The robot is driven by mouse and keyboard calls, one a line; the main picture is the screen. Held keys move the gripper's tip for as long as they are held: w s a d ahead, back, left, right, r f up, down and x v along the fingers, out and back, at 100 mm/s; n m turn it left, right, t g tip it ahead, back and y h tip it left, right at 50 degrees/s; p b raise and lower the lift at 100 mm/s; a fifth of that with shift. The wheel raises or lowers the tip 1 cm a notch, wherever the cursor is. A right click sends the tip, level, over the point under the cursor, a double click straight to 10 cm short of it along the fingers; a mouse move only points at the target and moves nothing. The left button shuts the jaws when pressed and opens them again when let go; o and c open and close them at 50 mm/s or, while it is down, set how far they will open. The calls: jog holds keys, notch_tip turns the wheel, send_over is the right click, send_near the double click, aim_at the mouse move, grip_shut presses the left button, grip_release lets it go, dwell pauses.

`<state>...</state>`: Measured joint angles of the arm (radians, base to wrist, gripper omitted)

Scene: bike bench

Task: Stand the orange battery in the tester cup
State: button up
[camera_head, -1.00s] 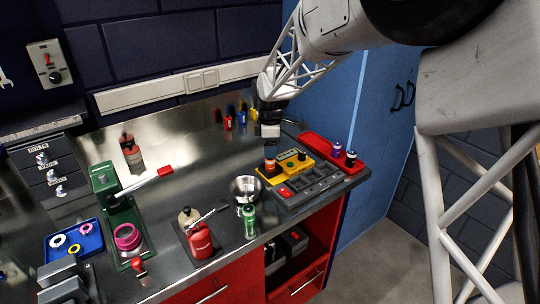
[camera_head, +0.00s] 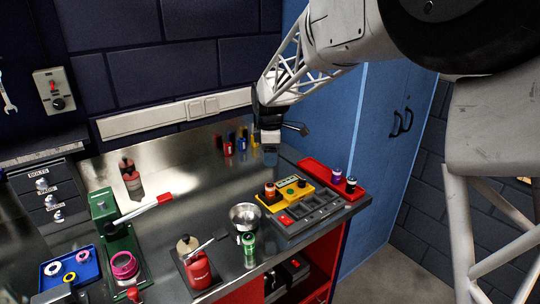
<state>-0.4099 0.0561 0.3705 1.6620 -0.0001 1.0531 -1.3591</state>
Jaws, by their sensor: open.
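The orange battery (camera_head: 270,189) stands upright at the left end of the yellow tester (camera_head: 298,197), where the tester cup appears to be. Its lower part is hidden, so how deep it sits is hard to tell. My gripper (camera_head: 270,158) is above and behind the battery in the picture, pointing down and apart from it. The gripper is open, with nothing seen between its fingers.
A grey compartment tray (camera_head: 318,215) lies in front of the tester. A red tray (camera_head: 316,167) with a purple-topped battery (camera_head: 337,176) and a dark one (camera_head: 351,185) is at right. A metal bowl (camera_head: 245,217) and green can (camera_head: 249,243) stand left.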

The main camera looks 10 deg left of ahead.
dwell(0.5)
jog(key=s+d+r+m+t, duration=0.1)
jog(key=s+d+r+m, duration=0.35)
jog(key=s+d, duration=0.5)
jog(key=s+d+r+m, duration=0.3)
jog(key=s+d+m, duration=0.3)
jog(key=s+d, duration=0.4)
jog(key=s+d+f+m, duration=0.2)
jog(key=s+d+m, duration=0.3)
jog(key=s, duration=0.5)
jog(key=s+d+f+m+t, duration=0.1)
jog(key=s+d+m, duration=0.4)
jog(key=s, duration=0.6)
jog(key=shift+s+d+f+t, duration=0.3)
jog(key=shift+d+f, duration=0.25)
jog(key=shift+d, duration=0.25)
